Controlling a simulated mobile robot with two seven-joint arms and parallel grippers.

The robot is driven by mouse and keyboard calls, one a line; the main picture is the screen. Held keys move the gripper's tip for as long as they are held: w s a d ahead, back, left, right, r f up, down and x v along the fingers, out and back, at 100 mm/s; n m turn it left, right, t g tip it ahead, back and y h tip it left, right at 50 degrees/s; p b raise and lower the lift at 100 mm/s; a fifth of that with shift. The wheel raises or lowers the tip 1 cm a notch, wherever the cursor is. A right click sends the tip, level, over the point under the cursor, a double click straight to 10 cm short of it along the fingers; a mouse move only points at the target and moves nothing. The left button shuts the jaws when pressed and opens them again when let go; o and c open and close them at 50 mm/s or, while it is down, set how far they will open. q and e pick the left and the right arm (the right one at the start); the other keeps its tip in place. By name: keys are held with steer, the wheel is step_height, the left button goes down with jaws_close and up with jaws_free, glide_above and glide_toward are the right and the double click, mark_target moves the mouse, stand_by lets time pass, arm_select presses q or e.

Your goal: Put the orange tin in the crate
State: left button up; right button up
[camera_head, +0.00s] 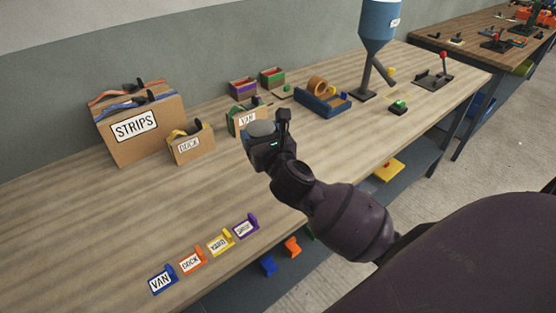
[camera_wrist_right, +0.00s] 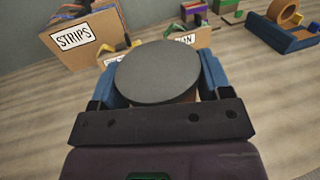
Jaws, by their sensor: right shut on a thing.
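My right gripper (camera_head: 270,132) is over the table, shut on a round tin with a flat grey lid (camera_head: 261,128). In the right wrist view the grey lid (camera_wrist_right: 157,72) fills the space between the blue fingers, and a little brownish-orange side shows beneath it. Most of the tin's side is hidden. Two small open boxes, one purple (camera_head: 243,92) and one green (camera_head: 272,83), stand at the back against the wall. I cannot tell which container is the crate. My left gripper is not in view.
A cardboard STRIPS box (camera_head: 140,140) and a smaller DOCK box (camera_head: 191,148) stand left of the gripper. A blue hopper (camera_head: 380,20) stands at right. Labelled coloured holders (camera_head: 191,261) line the front; the middle left is clear.

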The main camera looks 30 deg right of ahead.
steer(key=w+d+r+m+h+p, duration=0.1)
steer(key=w+d+r+m+h, duration=0.1)
steer(key=w+d+r, duration=0.3)
steer(key=shift+g, duration=0.3)
steer(key=f+b, duration=0.2)
steer(key=f, duration=0.4)
steer(key=d+f+b, duration=0.1)
steer(key=f, duration=0.5)
steer(key=s+f+b, duration=0.1)
steer(key=f+b, duration=0.1)
steer(key=f, duration=0.4)
steer(key=shift+d+f+b, duration=0.2)
steer(key=shift+d+b, duration=0.1)
steer(key=shift+w+f, duration=0.1)
steer(key=shift+f, duration=0.1)
steer(key=shift+r, duration=0.15)
steer(key=shift+f, duration=0.25)
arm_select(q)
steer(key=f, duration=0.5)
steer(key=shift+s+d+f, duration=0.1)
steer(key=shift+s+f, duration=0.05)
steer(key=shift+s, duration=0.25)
arm_select(e)
steer(key=o, duration=1)
steer(key=shift+o, duration=0.2)
steer(key=shift+r, duration=0.1)
